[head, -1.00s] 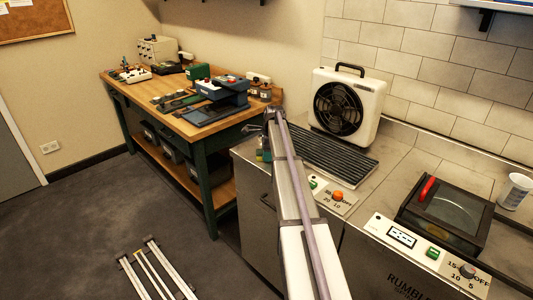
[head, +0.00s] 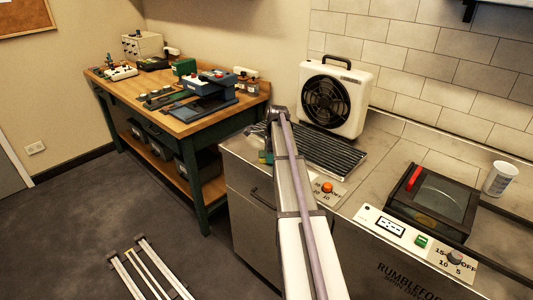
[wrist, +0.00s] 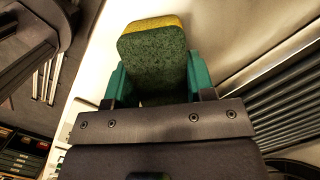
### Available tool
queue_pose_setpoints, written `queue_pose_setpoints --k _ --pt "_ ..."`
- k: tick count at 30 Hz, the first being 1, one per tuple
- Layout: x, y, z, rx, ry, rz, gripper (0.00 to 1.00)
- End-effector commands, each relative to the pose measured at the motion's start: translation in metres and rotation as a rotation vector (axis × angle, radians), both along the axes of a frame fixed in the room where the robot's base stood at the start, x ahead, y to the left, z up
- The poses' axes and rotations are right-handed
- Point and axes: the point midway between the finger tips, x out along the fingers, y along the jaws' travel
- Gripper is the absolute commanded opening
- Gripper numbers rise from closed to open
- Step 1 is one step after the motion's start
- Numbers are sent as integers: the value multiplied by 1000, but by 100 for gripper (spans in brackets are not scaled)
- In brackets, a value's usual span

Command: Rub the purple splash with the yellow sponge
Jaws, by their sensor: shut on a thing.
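My gripper (wrist: 155,78) is shut on the yellow sponge (wrist: 152,52) in the wrist view. The sponge is a block with a yellow layer and a dark green scouring layer, and it sits between two teal fingers. In the head view my gripper (head: 266,156) is small and partly hidden by my arm, near the counter's left front edge beside the ribbed black grill. Whether the sponge touches a surface cannot be told. I see no purple splash in either view.
A ribbed grill (head: 325,152) and a white fan (head: 336,98) stand just right of my gripper. A lidded black appliance (head: 432,203) and a white cup (head: 499,178) are farther right. A wooden workbench (head: 190,128) with tools stands at the left, across open floor (head: 70,205).

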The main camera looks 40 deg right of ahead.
Motion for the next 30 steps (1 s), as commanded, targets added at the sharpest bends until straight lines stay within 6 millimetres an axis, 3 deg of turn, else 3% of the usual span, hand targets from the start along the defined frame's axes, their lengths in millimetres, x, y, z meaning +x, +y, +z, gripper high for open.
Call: queue_pose_setpoints --k 7,19,30 --pt "1 0 8 0 -1 1 31" --pt "2 0 61 0 -1 1 31" --pt "2 1 63 0 -1 1 31"
